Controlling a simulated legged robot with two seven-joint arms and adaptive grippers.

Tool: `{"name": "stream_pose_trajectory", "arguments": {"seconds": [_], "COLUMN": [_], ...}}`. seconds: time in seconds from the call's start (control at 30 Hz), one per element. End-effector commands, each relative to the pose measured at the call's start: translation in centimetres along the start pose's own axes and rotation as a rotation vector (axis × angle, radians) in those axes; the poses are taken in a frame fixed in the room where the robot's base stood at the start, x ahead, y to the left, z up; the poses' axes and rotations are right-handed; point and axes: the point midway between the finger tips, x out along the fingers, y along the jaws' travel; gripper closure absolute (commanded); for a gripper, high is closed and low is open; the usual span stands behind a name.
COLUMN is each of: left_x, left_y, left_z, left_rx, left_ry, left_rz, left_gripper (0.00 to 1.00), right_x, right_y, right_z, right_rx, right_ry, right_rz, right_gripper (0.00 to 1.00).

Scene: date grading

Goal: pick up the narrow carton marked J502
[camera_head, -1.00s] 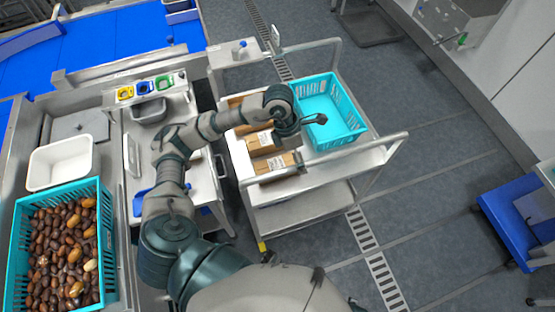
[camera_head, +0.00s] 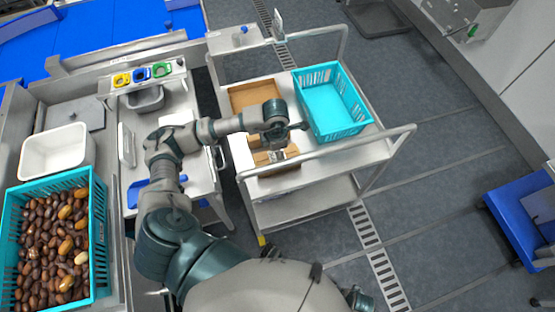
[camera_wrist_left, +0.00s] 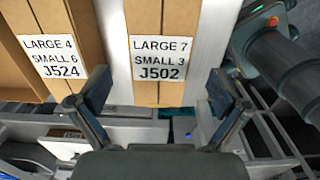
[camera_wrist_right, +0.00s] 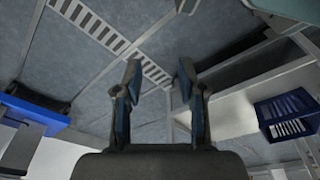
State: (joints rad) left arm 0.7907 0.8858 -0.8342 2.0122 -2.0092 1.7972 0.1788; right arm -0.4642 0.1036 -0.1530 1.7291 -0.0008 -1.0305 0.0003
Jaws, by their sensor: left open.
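The narrow brown carton marked J502 (camera_wrist_left: 145,25) shows in the left wrist view, with its white label reading LARGE 7, SMALL 3. A wider carton marked J524 (camera_wrist_left: 30,20) lies to its left, with a gap between them. My left gripper (camera_wrist_left: 160,92) is open, its fingertips to either side of the J502 carton's labelled end in the picture; I see no contact. In the head view my left gripper (camera_head: 279,153) is over the cartons on the cart and hides part of them. My right gripper (camera_wrist_right: 160,75) is open and empty above the floor.
The cart (camera_head: 310,182) has raised metal rails and carries a turquoise basket (camera_head: 335,120) and another brown carton (camera_head: 255,95) at the back. A crate of dates (camera_head: 98,235) and a white tub (camera_head: 54,152) stand at left. A blue cart (camera_head: 515,225) is at right.

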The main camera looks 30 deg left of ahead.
Motion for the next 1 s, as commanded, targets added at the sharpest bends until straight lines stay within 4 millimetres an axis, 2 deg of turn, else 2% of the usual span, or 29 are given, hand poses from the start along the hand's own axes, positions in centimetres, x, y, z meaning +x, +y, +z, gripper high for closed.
{"name": "stream_pose_trajectory", "arguments": {"seconds": [0.33, 0.57, 0.67, 0.87, 0.9, 1.0], "left_x": [4.7, 5.0, 5.0, 5.0, 5.0, 5.0], "left_y": [0.1, 0.1, 0.1, 0.1, 0.1, 0.1], "left_z": [0.4, 0.4, 0.4, 0.4, 0.4, 0.4], "left_rx": [-0.001, 0.0, 0.0, 0.0, 0.0, 0.0], "left_ry": [0.002, 0.0, 0.0, 0.0, 0.0, 0.0], "left_rz": [-0.003, -0.001, -0.001, -0.001, -0.001, -0.001], "left_gripper": [0.0, 0.0, 0.2, 0.7, 0.75, 0.75], "right_x": [-0.6, -1.1, -1.0, -0.9, -0.9, -0.8], "right_y": [-0.1, -0.1, -0.1, -0.1, -0.1, -0.1], "right_z": [-0.4, -0.3, 0.0, 0.2, 0.2, 0.1], "right_rx": [0.001, 0.002, 0.003, 0.003, 0.003, 0.003], "right_ry": [0.003, 0.0, -0.006, -0.008, -0.007, -0.005], "right_rz": [-0.001, -0.002, -0.002, -0.002, -0.002, -0.002], "right_gripper": [0.6, 0.6, 0.6, 0.6, 0.6, 0.6]}}
